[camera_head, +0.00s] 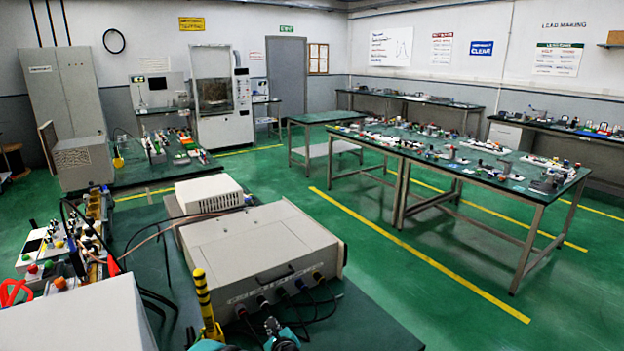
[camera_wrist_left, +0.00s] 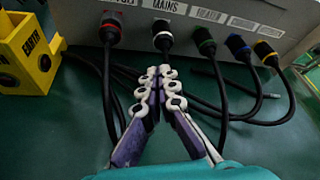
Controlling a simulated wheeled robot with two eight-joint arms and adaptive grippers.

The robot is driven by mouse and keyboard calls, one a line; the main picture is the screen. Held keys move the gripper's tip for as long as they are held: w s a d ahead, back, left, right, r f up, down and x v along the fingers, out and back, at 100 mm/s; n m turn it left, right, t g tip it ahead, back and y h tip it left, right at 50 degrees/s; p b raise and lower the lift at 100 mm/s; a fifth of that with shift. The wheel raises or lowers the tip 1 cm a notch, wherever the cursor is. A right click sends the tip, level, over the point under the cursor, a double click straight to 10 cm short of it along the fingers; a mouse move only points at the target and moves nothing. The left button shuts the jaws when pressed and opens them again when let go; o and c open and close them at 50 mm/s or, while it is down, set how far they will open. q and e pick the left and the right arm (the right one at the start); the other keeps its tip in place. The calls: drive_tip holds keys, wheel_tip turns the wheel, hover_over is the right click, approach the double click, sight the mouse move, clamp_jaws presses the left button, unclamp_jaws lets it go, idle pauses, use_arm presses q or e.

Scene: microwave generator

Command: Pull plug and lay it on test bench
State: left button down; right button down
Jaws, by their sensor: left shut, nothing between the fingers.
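In the left wrist view several plugs with black cables sit in a row in the pale generator panel (camera_wrist_left: 200,22). The generator (camera_head: 262,250) stands on the green test bench (camera_head: 365,325) in the head view. My right gripper is not in view.
A yellow "EARTH" block (camera_wrist_left: 32,50) stands left of the plugs, with a yellow-and-black post (camera_head: 205,305) in the head view. Cables loop across the bench below the panel. A white box (camera_head: 209,193) stands behind the generator. Bare bench lies right of the cables.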

sight(243, 314)
use_arm(q)
drive_tip(key=a+r+m+y, duration=0.1)
drive_tip(key=s+a+r+m+y, duration=0.1)
drive_tip(key=a, duration=0.1)
drive_tip(key=a+r+y, duration=0.1)
drive_tip(key=shift+s+a+m, duration=0.2)
drive_tip(key=shift+a+m, duration=0.1)
drive_tip(key=shift+m, duration=0.1)
drive_tip(key=w+a, duration=0.1)
drive_tip(key=w, duration=0.1)
drive_tip(key=w+a+p, duration=0.1)
drive_tip(key=w+a, duration=0.1)
drive_tip(key=shift+w+a, duration=0.1)
drive_tip(key=shift+w, duration=0.1)
drive_tip(key=shift+w+a+r, duration=0.1)
drive_tip(key=shift+w+a, duration=0.3)
drive_tip(key=shift+w, duration=0.3)
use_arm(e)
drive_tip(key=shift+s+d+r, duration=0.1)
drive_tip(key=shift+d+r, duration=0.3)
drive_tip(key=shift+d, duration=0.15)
use_arm(q)
drive_tip(key=shift+s+f+b, duration=0.1)
drive_tip(key=shift+f+b, duration=0.1)
drive_tip(key=shift+b, duration=0.2)
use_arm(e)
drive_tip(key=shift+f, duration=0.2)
